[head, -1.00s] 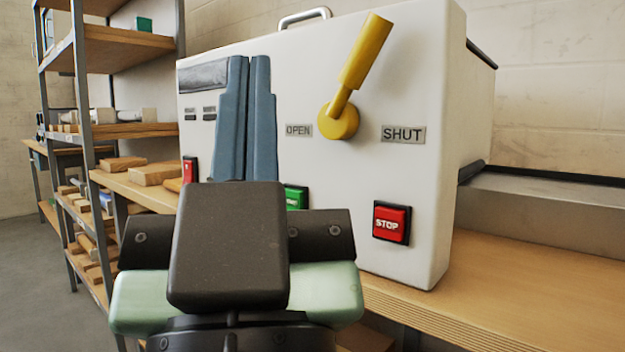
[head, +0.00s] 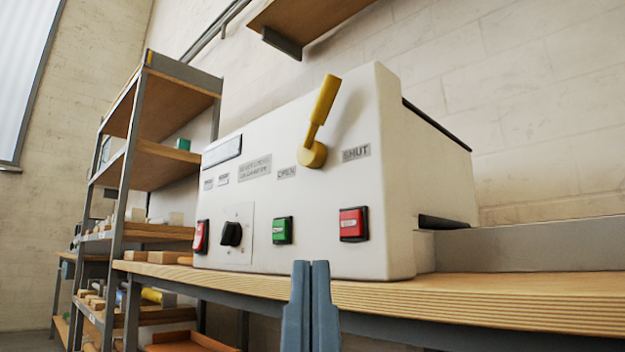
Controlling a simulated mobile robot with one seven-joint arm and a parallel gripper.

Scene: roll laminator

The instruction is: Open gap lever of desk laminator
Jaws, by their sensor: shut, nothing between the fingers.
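The white desk laminator (head: 385,215) stands on a wooden bench in the head view. Its yellow gap lever (head: 319,120) is on the front panel and points up, leaning a little right. The OPEN label (head: 286,173) is left of the lever's pivot and the SHUT label (head: 356,153) is right of it. My gripper (head: 311,266) shows as two blue-grey fingers at the bottom middle, pointing up and closed together with nothing between them. It is below and apart from the lever, in front of the bench edge.
The panel also has a green button (head: 282,230), a red stop button (head: 353,224), a black knob (head: 231,234) and another red switch (head: 201,237). The wooden bench (head: 520,290) is clear at right. A metal shelf rack (head: 160,165) stands at left and a wall shelf (head: 310,22) hangs above.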

